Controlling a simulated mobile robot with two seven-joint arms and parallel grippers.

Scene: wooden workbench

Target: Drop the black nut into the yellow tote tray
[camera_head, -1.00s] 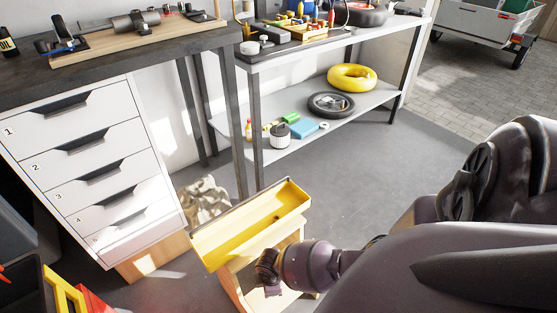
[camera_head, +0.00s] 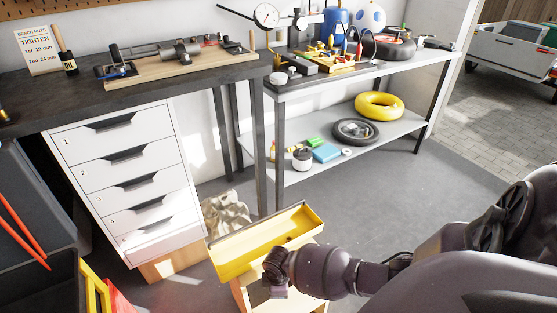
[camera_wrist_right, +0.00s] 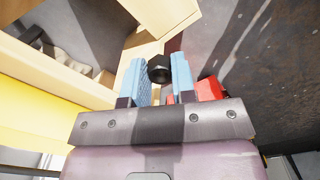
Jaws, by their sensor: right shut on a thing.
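The yellow tote tray (camera_head: 237,262) sits on a small light-wood stand on the floor, low in the middle of the head view. A yellow surface, likely the tray, also shows at the left of the wrist view (camera_wrist_right: 32,135). My right gripper (camera_head: 272,284) is beside the tray's near right end and overlaps its edge in the head view. In the wrist view, its blue-padded fingers (camera_wrist_right: 159,78) are shut on the black nut (camera_wrist_right: 159,69), held at the fingertips. The nut cannot be made out in the head view. My left gripper is out of view.
A white drawer cabinet (camera_head: 128,175) under the dark bench (camera_head: 60,95) stands left of the tray. A grey shelf table (camera_head: 345,145) stands behind it. A crumpled beige bag (camera_head: 228,214) lies just behind. The floor to the right is open.

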